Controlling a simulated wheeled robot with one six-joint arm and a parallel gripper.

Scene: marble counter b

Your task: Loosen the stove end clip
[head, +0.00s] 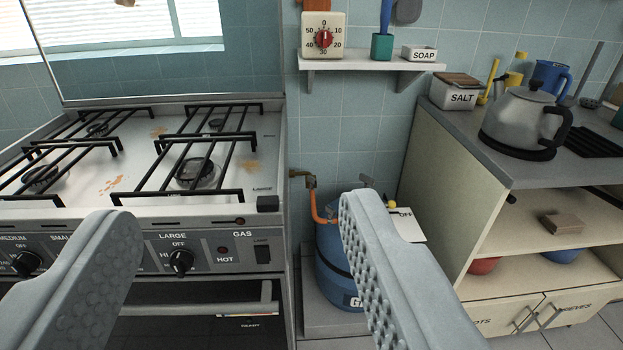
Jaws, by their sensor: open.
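The white gas stove (200,215) fills the left of the view. At its right side, a brass fitting (309,182) on the tiled wall joins an orange hose (319,213). The hose drops toward a blue gas cylinder (330,262). A clip at the hose's stove end is too small to make out clearly. My gripper (230,215) is open and empty, its two ridged grey fingers wide apart in the foreground. The right finger hides part of the cylinder. The fitting lies beyond the fingertips, between them and nearer the right one.
A wall shelf (370,64) holds a timer (323,38) and a soap box (419,54). A counter (560,165) with a kettle (524,118) stands at right. A white card marked OFF (404,226) hangs by the cylinder. The gap between stove and counter is narrow.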

